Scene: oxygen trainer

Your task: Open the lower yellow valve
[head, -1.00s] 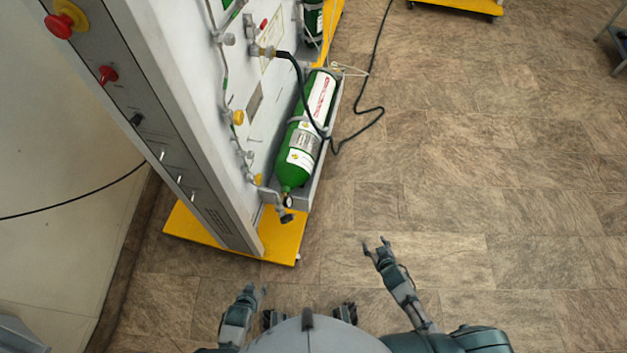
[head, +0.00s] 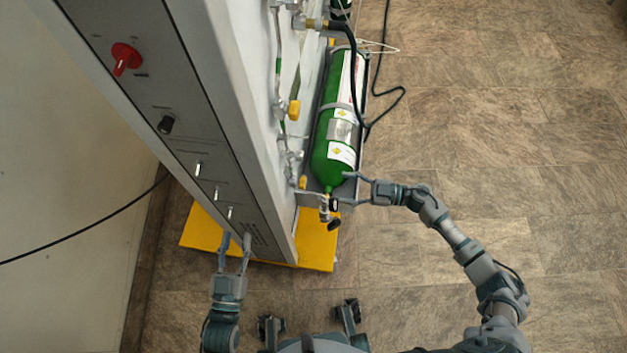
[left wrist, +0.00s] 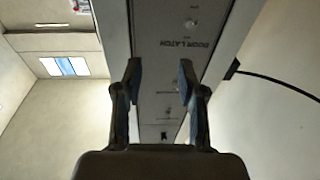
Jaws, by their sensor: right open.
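The lower yellow valve (head: 302,182) is a small yellow knob on the white panel side, left of the green cylinder's bottom end. A larger yellow valve (head: 293,109) sits higher on the same panel. My right gripper (head: 341,188) is open, its fingers pointing left beside the lower end of the green cylinder (head: 334,120), to the right of the lower valve and apart from it. My left gripper (head: 235,239) is open before the grey panel edge. It also shows in the left wrist view (left wrist: 160,82), with nothing between its fingers.
The grey control panel (head: 150,75) carries a red knob (head: 125,57), a black knob and several switches. A black valve fitting (head: 331,212) hangs below the cylinder. The yellow base (head: 315,245) juts out at the bottom.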

